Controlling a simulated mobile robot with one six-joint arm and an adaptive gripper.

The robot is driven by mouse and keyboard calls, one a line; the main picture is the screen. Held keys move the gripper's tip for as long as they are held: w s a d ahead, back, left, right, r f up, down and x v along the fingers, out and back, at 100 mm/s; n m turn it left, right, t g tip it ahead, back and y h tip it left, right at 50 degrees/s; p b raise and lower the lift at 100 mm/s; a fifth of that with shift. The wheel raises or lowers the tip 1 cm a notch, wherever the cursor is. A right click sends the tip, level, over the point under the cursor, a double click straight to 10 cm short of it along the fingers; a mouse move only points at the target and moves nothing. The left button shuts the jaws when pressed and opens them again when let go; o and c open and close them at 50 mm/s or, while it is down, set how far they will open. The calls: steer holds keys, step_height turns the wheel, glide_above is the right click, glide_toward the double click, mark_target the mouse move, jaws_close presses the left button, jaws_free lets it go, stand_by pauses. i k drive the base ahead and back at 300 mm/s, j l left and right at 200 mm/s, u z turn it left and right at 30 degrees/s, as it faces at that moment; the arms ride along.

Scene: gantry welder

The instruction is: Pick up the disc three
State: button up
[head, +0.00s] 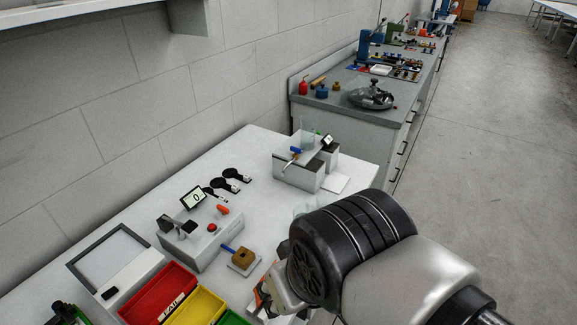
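Several small round black pieces with stems lie in a row on the white table (265,215), near its wall side. One round black piece (232,174) is farthest back, and another (219,184) lies just in front of it. I cannot tell which thing is disc three; no label is readable. My arm's dark and grey links fill the lower right and hide the table's right part. My gripper is not clearly visible; the arm covers the area around it.
A grey box with a small screen (195,198) and red button stands left of centre. Red (150,300), yellow (187,312) and green bins (233,319) sit in front. A second grey device (297,175) stands at the back. A grey workbench (345,105) lies beyond. Open floor is on the right.

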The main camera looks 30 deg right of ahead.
mark_target(209, 190)
steer(key=i+l, duration=0.2)
steer(key=l, duration=0.2)
steer(key=i+l, duration=0.2)
steer(key=l, duration=0.2)
steer(key=i+l, duration=0.2)
steer(key=l, duration=0.2)
steer(key=i+l, duration=0.2)
steer(key=l, duration=0.2)
steer(key=z, duration=0.05)
